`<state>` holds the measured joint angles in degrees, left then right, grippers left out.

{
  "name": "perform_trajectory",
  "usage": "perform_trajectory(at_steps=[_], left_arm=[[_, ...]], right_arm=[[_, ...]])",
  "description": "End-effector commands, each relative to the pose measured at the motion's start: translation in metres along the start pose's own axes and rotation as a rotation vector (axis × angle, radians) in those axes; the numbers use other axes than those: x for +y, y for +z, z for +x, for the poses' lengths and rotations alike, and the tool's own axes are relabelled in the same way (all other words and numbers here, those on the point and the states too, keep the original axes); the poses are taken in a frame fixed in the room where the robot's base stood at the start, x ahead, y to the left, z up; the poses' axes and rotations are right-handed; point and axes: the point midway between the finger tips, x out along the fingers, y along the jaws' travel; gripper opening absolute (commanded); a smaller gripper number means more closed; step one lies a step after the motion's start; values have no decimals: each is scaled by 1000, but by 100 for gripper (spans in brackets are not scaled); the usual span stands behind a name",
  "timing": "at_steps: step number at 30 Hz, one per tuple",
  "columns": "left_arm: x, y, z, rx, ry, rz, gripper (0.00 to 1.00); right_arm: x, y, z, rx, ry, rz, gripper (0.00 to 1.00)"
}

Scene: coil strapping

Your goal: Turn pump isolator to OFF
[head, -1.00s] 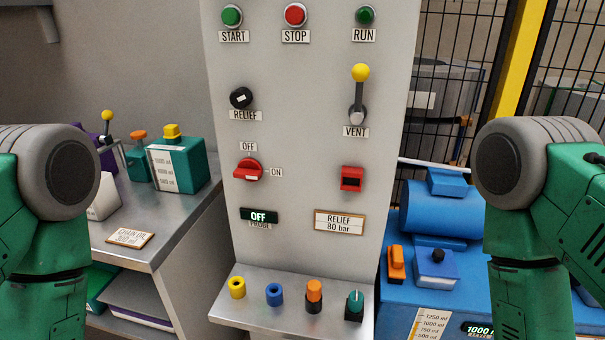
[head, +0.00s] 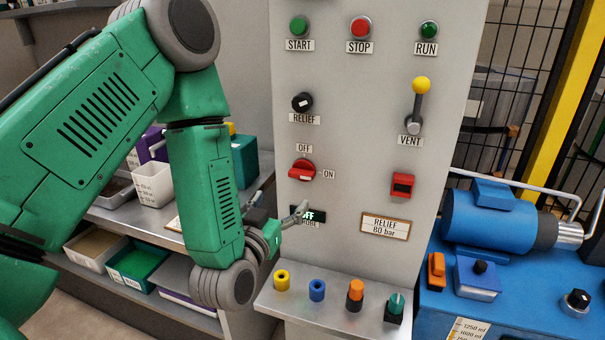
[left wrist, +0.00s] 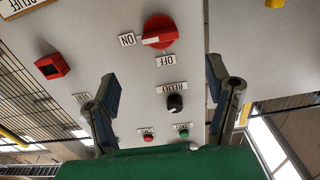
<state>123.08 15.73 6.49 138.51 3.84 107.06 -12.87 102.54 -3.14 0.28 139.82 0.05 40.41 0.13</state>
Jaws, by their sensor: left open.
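The pump isolator is a red rotary knob (head: 302,170) on the grey panel, with an OFF label above it and an ON label to its right. In the left wrist view, where the panel looks upside down, the red knob (left wrist: 160,31) has its white pointer mark toward ON. My left gripper (head: 281,206) is below and left of the knob, near the panel and partly over the probe display. In the left wrist view the left gripper (left wrist: 162,84) is open and empty, apart from the knob. My right gripper is not in view.
The black RELIEF knob (head: 302,102) is above the isolator and a red switch (head: 402,185) is to its right. The yellow-tipped VENT lever (head: 419,105) stands out at upper right. A ledge (head: 335,322) below holds several coloured parts.

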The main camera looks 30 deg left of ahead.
Motion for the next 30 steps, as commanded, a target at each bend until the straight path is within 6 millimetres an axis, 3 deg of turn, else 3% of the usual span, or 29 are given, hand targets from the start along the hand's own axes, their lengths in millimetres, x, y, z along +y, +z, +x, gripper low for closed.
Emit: perform_trajectory(at_steps=[12,18,30], left_arm=[[0,0,84,-1,0,0,72],[0,1,114,-3,1,0,72],[0,2,128,-5,2,0,72]], right_arm=[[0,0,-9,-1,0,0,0],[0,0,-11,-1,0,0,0],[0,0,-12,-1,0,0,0]])
